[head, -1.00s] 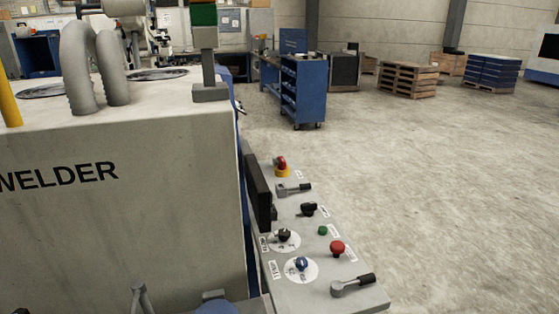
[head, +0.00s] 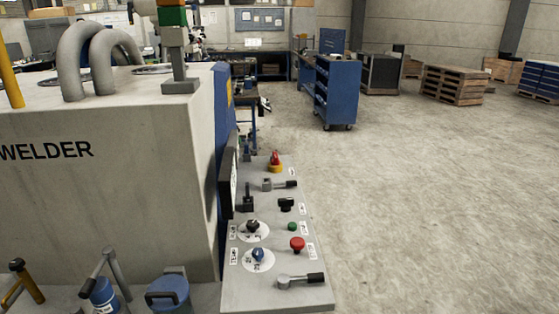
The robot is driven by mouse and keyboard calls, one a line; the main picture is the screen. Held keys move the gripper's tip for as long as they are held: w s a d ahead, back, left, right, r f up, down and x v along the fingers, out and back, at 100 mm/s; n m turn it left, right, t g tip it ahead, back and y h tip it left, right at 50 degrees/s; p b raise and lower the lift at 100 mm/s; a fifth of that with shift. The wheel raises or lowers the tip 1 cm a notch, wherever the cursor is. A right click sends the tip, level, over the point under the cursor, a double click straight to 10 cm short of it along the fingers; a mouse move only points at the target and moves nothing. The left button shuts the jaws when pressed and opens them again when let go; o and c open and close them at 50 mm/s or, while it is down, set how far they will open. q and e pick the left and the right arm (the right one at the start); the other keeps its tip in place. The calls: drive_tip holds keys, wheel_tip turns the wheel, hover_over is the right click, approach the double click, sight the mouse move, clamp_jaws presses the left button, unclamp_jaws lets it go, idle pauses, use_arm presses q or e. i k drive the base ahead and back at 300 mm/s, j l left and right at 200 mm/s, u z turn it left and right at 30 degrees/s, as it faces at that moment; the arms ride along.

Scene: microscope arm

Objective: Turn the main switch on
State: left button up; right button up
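A grey sloping control panel (head: 284,222) sticks out from the right side of the welder (head: 100,180). At its far end is a red rotary switch on a yellow base (head: 275,163), which looks like a main switch. Its label is too small to read, and so is its exact position. Neither of my grippers is in view.
The panel also carries grey levers (head: 300,279), a red mushroom button (head: 297,244), a green button (head: 292,226), and black and blue knobs (head: 258,254). Blue capped fittings (head: 170,292) stand at bottom left. Open floor (head: 430,210) lies right; a blue cart (head: 337,92) stands beyond.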

sight(275, 162)
drive_tip(key=i+l+u, duration=0.25)
drive_tip(key=l+u, duration=0.15)
drive_tip(key=l, duration=0.4)
drive_tip(key=i+l+u, duration=0.1)
drive_tip(key=l+u, duration=0.25)
drive_tip(key=l, duration=0.5)
drive_tip(key=l+u, duration=0.4)
drive_tip(key=l, duration=0.5)
